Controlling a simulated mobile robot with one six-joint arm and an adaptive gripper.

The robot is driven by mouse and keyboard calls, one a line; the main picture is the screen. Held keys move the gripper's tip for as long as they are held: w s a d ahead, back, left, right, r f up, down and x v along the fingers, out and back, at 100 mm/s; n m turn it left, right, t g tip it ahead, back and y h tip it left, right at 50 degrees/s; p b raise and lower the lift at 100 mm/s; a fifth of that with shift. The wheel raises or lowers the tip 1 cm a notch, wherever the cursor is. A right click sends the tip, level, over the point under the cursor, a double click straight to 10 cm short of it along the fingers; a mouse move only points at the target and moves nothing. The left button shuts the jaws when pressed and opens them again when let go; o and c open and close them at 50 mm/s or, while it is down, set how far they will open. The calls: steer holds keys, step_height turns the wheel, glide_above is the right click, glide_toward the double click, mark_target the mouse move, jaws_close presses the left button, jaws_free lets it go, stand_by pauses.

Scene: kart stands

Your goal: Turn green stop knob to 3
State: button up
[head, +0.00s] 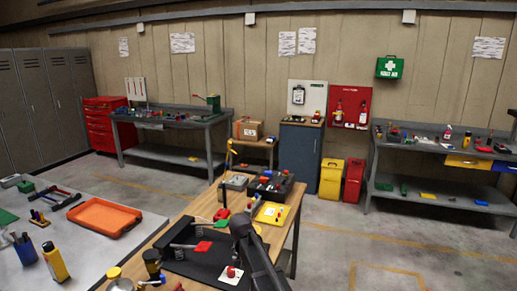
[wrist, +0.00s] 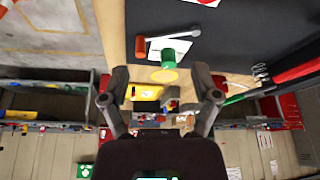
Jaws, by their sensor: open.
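A green, round knob-like piece (wrist: 168,54) shows in the wrist view, on or against a white plate with a yellow disc beside it. I take it for the green stop knob; its marks are too small to read. My gripper (wrist: 161,83) is open and empty, with its two fingers apart and the knob a little beyond them in the picture. In the head view my gripper (head: 240,225) is over the wooden workbench (head: 182,211), and I cannot make out the knob there; the arm may hide it. I cannot tell the gripper's height above it.
A red-handled tool (wrist: 141,46) lies close to the knob in the wrist view. A red knob on a white plate (head: 231,273) sits on the black mat (head: 189,262).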

steer(key=s+d+f+g+b, duration=0.2)
steer(key=s+d+f+b, duration=0.1)
steer(key=s+d, duration=0.8)
steer(key=s+d+f+n+g+b, duration=0.1)
steer(key=s+d+f+b, duration=0.3)
steer(key=s+d, duration=0.7)
steer(key=s+f+g, duration=0.1)
steer(key=s, duration=0.3)
steer(key=shift+s+d+f+g, duration=0.25)
steer(key=shift+s+f+g, duration=0.05)
steer(key=shift+f, duration=0.1)
steer(key=shift+c, duration=0.2)
